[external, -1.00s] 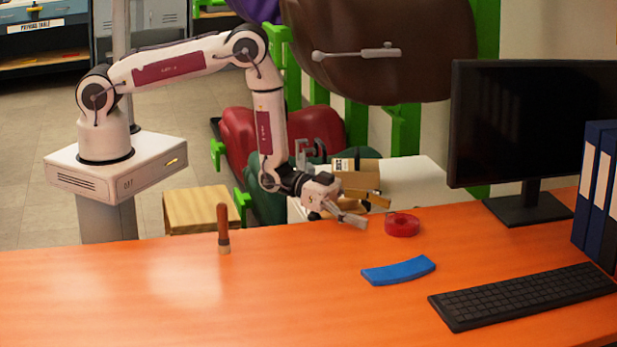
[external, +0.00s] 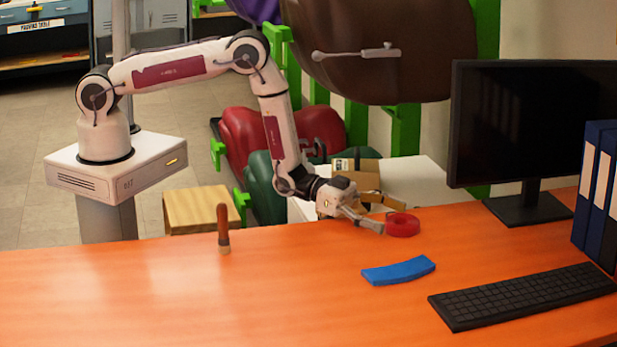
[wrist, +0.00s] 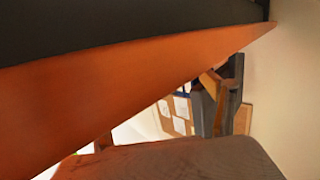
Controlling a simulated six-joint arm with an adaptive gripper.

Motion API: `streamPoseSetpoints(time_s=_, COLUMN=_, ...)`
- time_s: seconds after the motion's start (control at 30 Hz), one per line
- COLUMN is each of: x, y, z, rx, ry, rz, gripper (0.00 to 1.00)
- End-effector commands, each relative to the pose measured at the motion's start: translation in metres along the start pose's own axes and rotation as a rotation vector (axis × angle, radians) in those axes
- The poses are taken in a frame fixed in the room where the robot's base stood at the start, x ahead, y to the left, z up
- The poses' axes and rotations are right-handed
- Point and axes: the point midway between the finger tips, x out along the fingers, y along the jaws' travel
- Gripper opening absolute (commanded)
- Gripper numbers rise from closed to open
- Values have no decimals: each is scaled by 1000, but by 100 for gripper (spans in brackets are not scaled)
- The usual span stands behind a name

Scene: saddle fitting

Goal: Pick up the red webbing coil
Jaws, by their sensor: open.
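The red webbing coil (external: 403,226) is a flat ring lying on the orange table near its back edge. My gripper (external: 381,215) is just left of the coil in the external view, low over the table's back edge. Its fingers are spread and point right toward the coil, with nothing held between them. The near fingertip appears close to the coil's left side; I cannot tell if they touch. I cannot make out the coil in the wrist view.
A blue curved piece (external: 398,271) lies in front of the coil. A keyboard (external: 522,295), a monitor (external: 530,130) and binders (external: 597,190) are to the right. A wooden-handled tool (external: 223,228) stands at left. The orange table (external: 120,300) is clear at front left.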

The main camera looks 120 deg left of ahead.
Motion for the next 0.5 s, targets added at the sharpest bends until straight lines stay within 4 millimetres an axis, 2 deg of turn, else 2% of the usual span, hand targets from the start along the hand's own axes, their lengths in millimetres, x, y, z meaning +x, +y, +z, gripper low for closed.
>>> streamPoseSetpoints(time_s=0.2, x=18, y=1, z=0, rx=0, ry=0, rz=1, gripper=82)
streamPoseSetpoints(time_s=0.5, x=23, y=0, z=0, rx=-1, ry=-1, rz=0, gripper=82)
